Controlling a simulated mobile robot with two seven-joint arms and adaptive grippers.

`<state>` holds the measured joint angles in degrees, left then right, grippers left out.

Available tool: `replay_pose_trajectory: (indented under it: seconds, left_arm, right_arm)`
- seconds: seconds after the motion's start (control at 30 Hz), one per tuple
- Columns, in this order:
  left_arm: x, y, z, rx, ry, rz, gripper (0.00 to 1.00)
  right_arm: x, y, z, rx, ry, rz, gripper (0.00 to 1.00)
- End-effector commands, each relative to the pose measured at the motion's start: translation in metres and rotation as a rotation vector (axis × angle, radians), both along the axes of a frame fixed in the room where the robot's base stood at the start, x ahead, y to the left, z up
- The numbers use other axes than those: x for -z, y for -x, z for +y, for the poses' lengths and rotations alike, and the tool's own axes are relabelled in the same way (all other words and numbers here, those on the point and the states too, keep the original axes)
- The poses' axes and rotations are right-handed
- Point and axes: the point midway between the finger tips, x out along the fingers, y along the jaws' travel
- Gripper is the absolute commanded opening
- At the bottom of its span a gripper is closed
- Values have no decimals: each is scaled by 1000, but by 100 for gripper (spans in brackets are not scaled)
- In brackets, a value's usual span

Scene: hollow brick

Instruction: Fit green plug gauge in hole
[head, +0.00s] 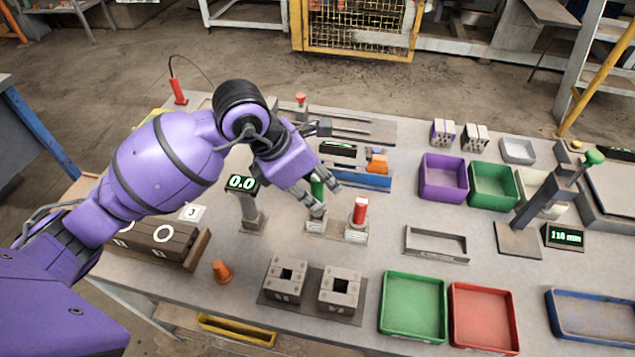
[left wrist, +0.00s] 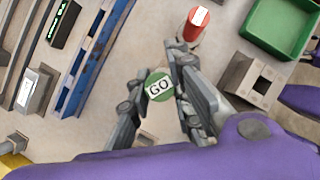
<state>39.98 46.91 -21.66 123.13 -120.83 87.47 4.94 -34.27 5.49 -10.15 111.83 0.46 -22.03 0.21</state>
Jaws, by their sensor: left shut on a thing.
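The green plug gauge (head: 317,188) stands upright at its small grey stand (head: 316,222) near the middle of the table. Its round top (left wrist: 159,87) reads "GO" in the left wrist view. My left gripper (head: 318,190) is shut on the green gauge, one finger on each side of it. I cannot tell whether the gauge's lower end is still in the stand. Two grey blocks with square holes, the left block (head: 286,279) and the right block (head: 340,290), sit on a dark plate at the front. My right gripper is not in view.
A red plug gauge (head: 360,210) stands in its own holder just right of the green one. A display post (head: 243,195) reading 0.0 is to the left. An orange cone (head: 221,271), a green tray (head: 413,306) and a red tray (head: 484,317) are at the front.

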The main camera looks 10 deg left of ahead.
Motion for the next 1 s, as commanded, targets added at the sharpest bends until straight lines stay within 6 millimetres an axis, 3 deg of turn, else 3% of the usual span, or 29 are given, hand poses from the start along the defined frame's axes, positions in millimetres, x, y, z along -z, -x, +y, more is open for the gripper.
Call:
replay_pose_trajectory:
  seconds: [1.0]
  left_arm:
    - [19, 0, 0, 0, 1, -1, 0]
  right_arm:
    - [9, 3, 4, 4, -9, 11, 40]
